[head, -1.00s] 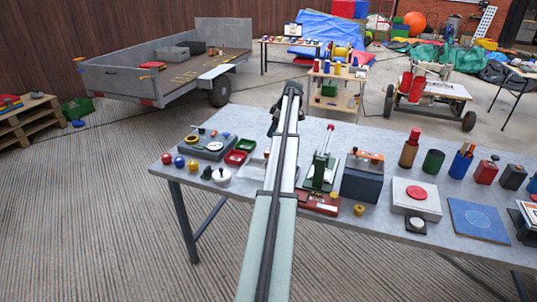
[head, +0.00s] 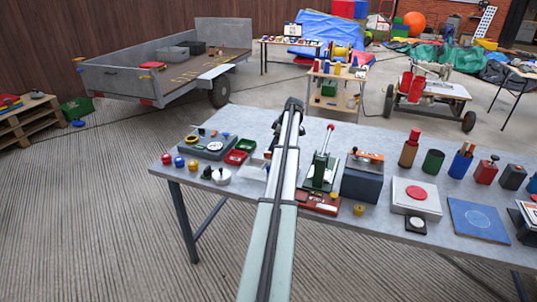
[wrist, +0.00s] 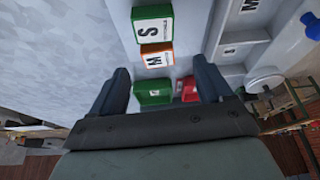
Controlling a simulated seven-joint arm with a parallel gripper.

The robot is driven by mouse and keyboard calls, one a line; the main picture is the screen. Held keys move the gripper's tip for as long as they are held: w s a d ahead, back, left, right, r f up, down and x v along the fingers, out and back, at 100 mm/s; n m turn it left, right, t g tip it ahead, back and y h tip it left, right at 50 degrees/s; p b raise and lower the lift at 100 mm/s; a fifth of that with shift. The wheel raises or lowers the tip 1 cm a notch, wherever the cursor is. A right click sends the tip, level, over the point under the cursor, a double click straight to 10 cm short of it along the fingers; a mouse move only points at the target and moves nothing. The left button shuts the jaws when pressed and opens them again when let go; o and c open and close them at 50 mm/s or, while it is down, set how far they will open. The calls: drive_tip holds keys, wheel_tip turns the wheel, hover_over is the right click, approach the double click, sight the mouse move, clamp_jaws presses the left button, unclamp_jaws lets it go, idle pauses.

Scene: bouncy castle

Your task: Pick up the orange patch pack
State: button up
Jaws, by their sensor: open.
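The orange patch pack (wrist: 157,54) shows in the wrist view as a small orange block with a white label marked with a dark letter. It lies on a light grey surface, just beyond and between my fingertips. A green pack (wrist: 152,24) with a white label lies right beside it on the far side. Another green piece (wrist: 152,92) and a red one (wrist: 188,90) show between my fingers. My gripper (wrist: 162,82) is open, with nothing clasped between its fingers.
In the wrist view, grey compartments (wrist: 232,50) and a blue bottle (wrist: 312,28) are at right.

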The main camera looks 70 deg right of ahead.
sight(268, 153)
drive_tip(key=shift+x, duration=2.55)
drive_tip(key=shift+d, duration=0.2)
drive_tip(key=shift+c, duration=0.4)
drive_tip(key=c, duration=1.1)
